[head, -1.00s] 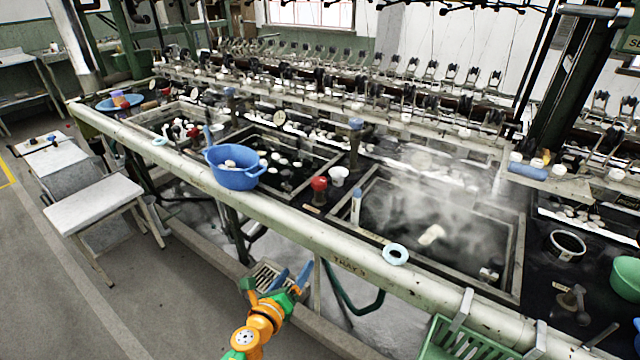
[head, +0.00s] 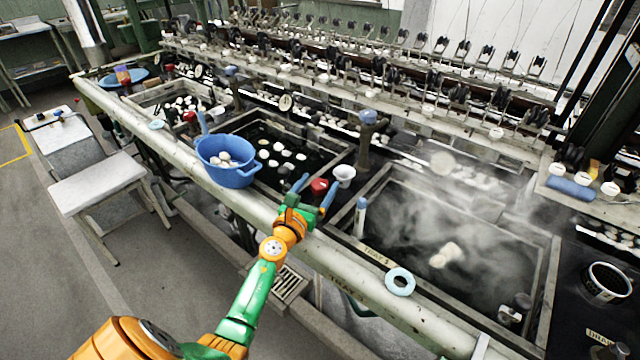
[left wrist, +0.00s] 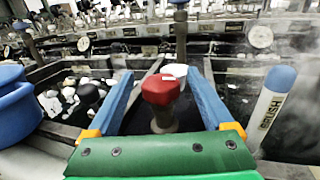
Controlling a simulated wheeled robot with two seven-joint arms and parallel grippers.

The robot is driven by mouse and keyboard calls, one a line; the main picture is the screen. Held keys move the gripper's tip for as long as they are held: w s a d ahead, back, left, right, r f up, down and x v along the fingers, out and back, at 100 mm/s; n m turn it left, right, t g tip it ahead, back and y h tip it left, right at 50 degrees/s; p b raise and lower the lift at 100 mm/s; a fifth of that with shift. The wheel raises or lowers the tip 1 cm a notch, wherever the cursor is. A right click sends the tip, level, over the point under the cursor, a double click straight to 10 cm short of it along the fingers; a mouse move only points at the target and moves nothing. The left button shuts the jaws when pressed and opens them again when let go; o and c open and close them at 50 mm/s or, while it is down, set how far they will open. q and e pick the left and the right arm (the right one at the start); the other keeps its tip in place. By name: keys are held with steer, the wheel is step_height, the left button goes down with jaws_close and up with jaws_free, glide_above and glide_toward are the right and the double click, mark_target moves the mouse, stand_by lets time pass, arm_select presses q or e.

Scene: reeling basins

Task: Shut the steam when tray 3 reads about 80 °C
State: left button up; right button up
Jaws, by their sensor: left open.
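Tray 3 (head: 352,205) is the steaming basin at the right, with pale cocoons in dark water and a "TRAY 3" label on its front rim. A red valve knob (head: 319,186) stands on the ledge between it and the basin to its left. My left gripper (head: 318,184) is open, its blue fingers on either side of the red knob and apart from it. In the left wrist view the red knob (left wrist: 160,90) stands upright between the fingers. A round dial (head: 443,163) shows behind tray 3 through steam; its reading is too small to tell. My right gripper is not in view.
A blue basin (head: 228,176) of cocoons stands on the pipe rail left of my gripper. A white cup (head: 344,174) stands just behind the knob. A pale ring (head: 400,281) lies on the rail.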

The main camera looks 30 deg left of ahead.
arm_select(q)
steer(key=shift+w+a+f, duration=0.15)
steer(key=shift+w+f, duration=0.05)
steer(key=shift+w, duration=0.6)
steer(key=shift+s+r, duration=0.1)
steer(key=shift+s, duration=0.05)
steer(key=shift+c, duration=1.3)
jaws_close()
steer(key=shift+f+m+h+b, duration=0.2)
steer(key=shift+m+h+b, duration=0.2)
steer(key=shift+h+b, duration=0.25)
steer(key=m+g+h+b, duration=0.1)
steer(key=m+h+b, duration=0.2)
steer(key=h+b, duration=0.2)
steer(key=m+h+b, duration=0.4)
steer(key=h+b, duration=0.2)
steer(key=b, duration=0.6)
steer(key=shift+f+g, duration=0.15)
steer(key=shift+g, duration=0.25)
steer(key=shift+r+m+g+h+b, duration=0.25)
steer(key=shift+m+g+h+b, duration=0.45)
steer(key=shift+m+h+b, duration=0.3)
